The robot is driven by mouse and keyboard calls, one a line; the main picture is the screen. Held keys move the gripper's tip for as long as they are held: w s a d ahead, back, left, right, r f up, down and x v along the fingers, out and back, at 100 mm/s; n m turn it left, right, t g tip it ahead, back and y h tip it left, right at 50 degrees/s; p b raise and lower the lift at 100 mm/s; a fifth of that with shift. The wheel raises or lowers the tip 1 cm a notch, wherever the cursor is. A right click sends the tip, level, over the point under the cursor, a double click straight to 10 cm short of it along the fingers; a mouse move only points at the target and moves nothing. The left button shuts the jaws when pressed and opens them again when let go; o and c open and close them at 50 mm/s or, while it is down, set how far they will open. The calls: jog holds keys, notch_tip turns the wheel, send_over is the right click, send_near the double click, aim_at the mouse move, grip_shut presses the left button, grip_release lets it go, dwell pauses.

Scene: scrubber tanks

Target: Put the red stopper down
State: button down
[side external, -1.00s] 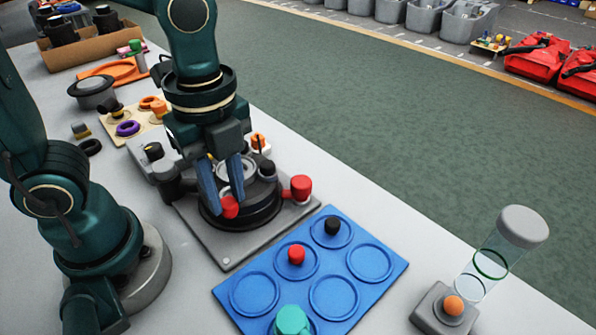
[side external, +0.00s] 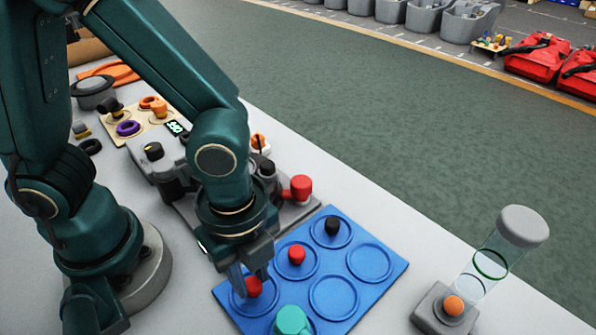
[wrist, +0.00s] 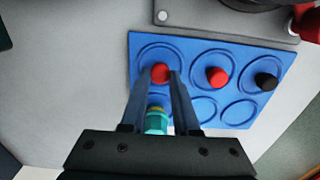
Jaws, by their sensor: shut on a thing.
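My gripper (side external: 254,276) is over the left ring of the blue tray (side external: 333,252), fingers pointing down and shut on a red stopper (side external: 253,287). In the wrist view the held red stopper (wrist: 160,74) shows between the fingertips (wrist: 162,78), over the upper left ring. I cannot tell whether its underside touches the tray. A second red stopper (side external: 296,254) stands in the neighbouring ring and also shows in the wrist view (wrist: 216,76). A black stopper (side external: 332,224) stands in the ring beyond it.
A teal stopper (side external: 292,320) stands on the tray close to my gripper. Two tray rings at the right (side external: 370,262) are empty. A grey base with an orange knob (side external: 453,305) and a clear tube is at the right. A red knob (side external: 301,187) juts out behind the tray.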

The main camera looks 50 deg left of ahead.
aim_at(253, 283)
jog(key=shift+f, duration=0.15)
jog(key=c, duration=0.7)
grip_release()
jog(key=shift+o, duration=0.2)
notch_tip(253, 283, up, 12)
jog(key=w+a+r+n+t, duration=0.1)
jog(key=a+n+t, duration=0.4)
jog(key=a+n, duration=0.7)
jog(key=shift+w+n+t, duration=0.3)
jog(key=shift+w+n, duration=0.35)
jog(key=shift+n, duration=2.35)
